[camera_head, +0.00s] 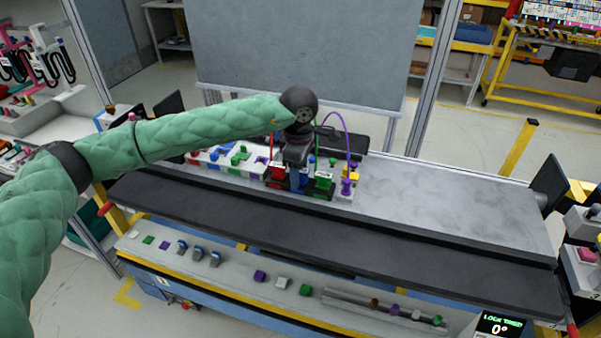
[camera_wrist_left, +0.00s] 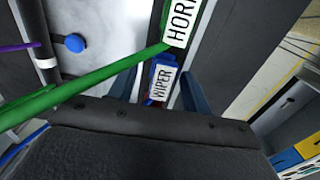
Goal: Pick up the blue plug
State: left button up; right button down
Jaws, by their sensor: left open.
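The blue plug (camera_wrist_left: 158,76) carries a white label reading WIPER and shows in the left wrist view just past the gripper body. My left gripper (camera_wrist_left: 160,92) is open, with one finger on each side of the blue plug; I cannot tell whether either finger touches it. In the head view, my left gripper (camera_head: 294,180) points down over the connector board, and the blue plug is mostly hidden beneath it. My right gripper is not in view.
A green plug (camera_wrist_left: 181,22) labelled HORN stands close to the blue one, and its green cable (camera_wrist_left: 100,75) crosses in front of my gripper. The white connector board (camera_head: 232,168) holds several coloured parts. The grey worktop to the right (camera_head: 440,205) is clear.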

pick_arm(q)
jog(key=shift+f, duration=0.2)
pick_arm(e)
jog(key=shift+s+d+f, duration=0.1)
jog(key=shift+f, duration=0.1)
pick_arm(q)
grip_shut()
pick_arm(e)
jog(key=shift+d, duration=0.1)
pick_arm(q)
jog(key=shift+r, duration=0.1)
